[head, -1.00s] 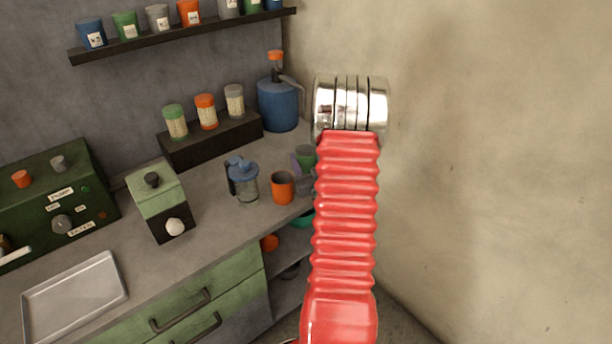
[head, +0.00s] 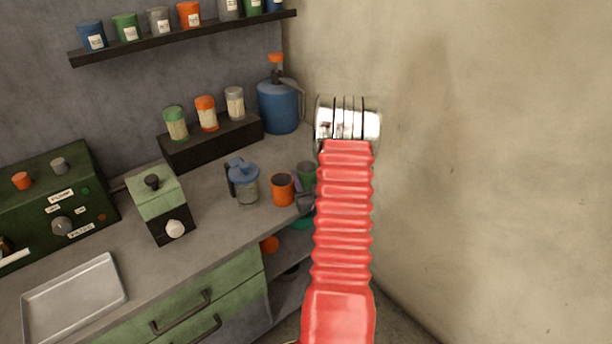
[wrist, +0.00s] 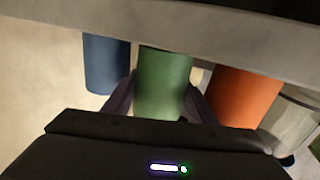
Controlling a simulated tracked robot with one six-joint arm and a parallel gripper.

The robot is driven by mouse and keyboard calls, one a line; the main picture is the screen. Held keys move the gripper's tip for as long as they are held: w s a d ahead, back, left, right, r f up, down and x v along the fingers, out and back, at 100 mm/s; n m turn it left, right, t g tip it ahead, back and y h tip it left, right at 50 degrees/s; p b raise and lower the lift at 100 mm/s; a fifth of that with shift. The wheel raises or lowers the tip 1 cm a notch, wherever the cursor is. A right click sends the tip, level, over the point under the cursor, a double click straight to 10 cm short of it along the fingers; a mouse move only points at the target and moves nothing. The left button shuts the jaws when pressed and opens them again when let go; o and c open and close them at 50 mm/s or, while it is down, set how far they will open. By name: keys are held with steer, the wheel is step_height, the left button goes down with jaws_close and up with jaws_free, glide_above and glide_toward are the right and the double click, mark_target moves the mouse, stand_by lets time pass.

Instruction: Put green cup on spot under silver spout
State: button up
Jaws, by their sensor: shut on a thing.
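The green cup (head: 306,172) is at the right end of the counter, partly hidden by my red arm. In the wrist view the green cup (wrist: 163,82) is between the two dark fingers of my gripper (wrist: 160,92), which is shut on it. I cannot tell whether the cup touches the counter. A dark green machine (head: 62,205) with knobs and labels stands at the far left. I cannot make out a silver spout or the spot under it.
An orange cup (head: 282,189) stands close left of the green cup, with a lidded glass jug (head: 245,184) beyond. A blue cup (wrist: 105,63) is beside the gripper in the wrist view. A green-and-black box (head: 160,203) and a metal tray (head: 75,297) are further left.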

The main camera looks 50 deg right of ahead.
steer(key=shift+f, duration=0.3)
steer(key=o, duration=1.2)
steer(key=shift+o, duration=0.2)
steer(key=v, duration=1.3)
steer(key=shift+s+a, duration=0.15)
steer(key=shift+s, duration=0.25)
